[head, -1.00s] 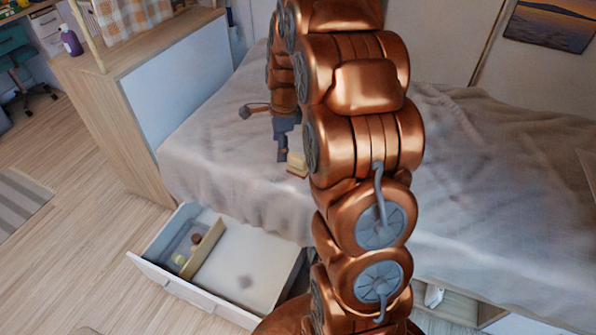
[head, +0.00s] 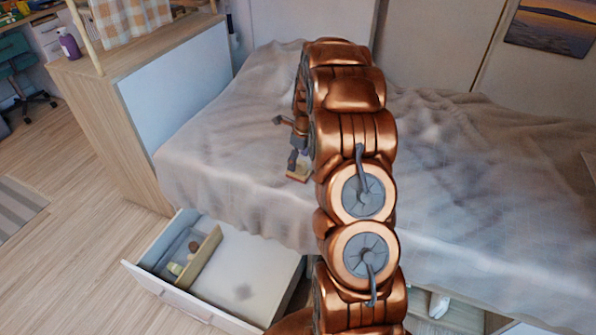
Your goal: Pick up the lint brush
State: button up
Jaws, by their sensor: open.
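A small cream block-like thing with a reddish lower edge (head: 299,175) lies on the bed near its front edge. It may be the lint brush, but it is too small and partly covered to tell. My gripper (head: 292,164) points down just above and in front of it, and hides part of it. The gripper is open, with nothing visible held in it. I cannot tell whether its fingertips touch the thing.
The bed's crumpled blanket (head: 480,190) is otherwise bare. Below, an open drawer (head: 250,275) holds small items in its left compartment. A wooden cabinet (head: 110,120) stands at the left, with a purple bottle (head: 68,43) on top.

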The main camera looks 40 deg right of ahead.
aim_at(297, 170)
jog(key=f, duration=0.5)
jog(key=shift+a, duration=0.25)
jog(key=c, duration=1.3)
jog(key=shift+o, duration=0.2)
jog(key=shift+r, duration=1.5)
jog(key=shift+a+r, duration=0.15)
jog(key=shift+r, duration=0.2)
jog(key=s+a, duration=0.3)
jog(key=a, duration=0.4)
jog(key=s+a+r, duration=0.1)
jog(key=s+a, duration=0.2)
jog(key=a, duration=0.4)
jog(key=shift+s+a+r, duration=0.15)
jog(key=shift+s, duration=0.15)
